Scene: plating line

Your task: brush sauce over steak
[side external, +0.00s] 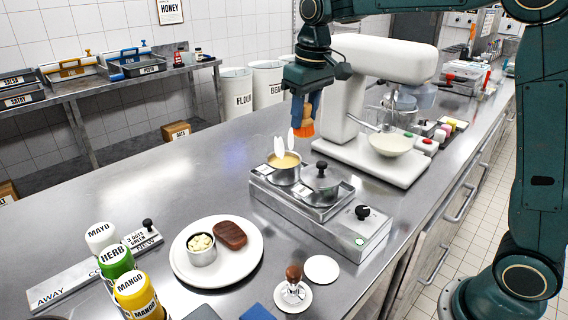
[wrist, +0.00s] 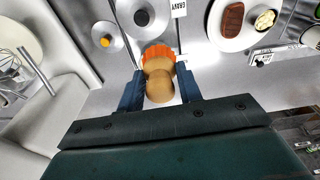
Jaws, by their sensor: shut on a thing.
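My gripper (side external: 308,108) is shut on a brush, whose orange bristles (side external: 304,130) point down, in the air above and right of a small steel pot of yellow sauce (side external: 284,167). In the wrist view, my gripper (wrist: 160,90) has its two blue fingers on either side of the brush's wooden handle (wrist: 159,84), with the orange bristles (wrist: 158,52) beyond. The bristles are apart from the sauce. The brown steak (side external: 230,235) lies on a white plate (side external: 217,277) beside a small cup (side external: 202,250). The steak (wrist: 232,18) also shows in the wrist view.
A lidded pot (side external: 320,180) stands next to the sauce pot on a steel warmer (side external: 345,237). A white mixer (side external: 385,160) stands behind. Sauce bottles (side external: 138,295) and a wooden-handled tool (side external: 293,285) stand at the front. The left counter is mostly clear.

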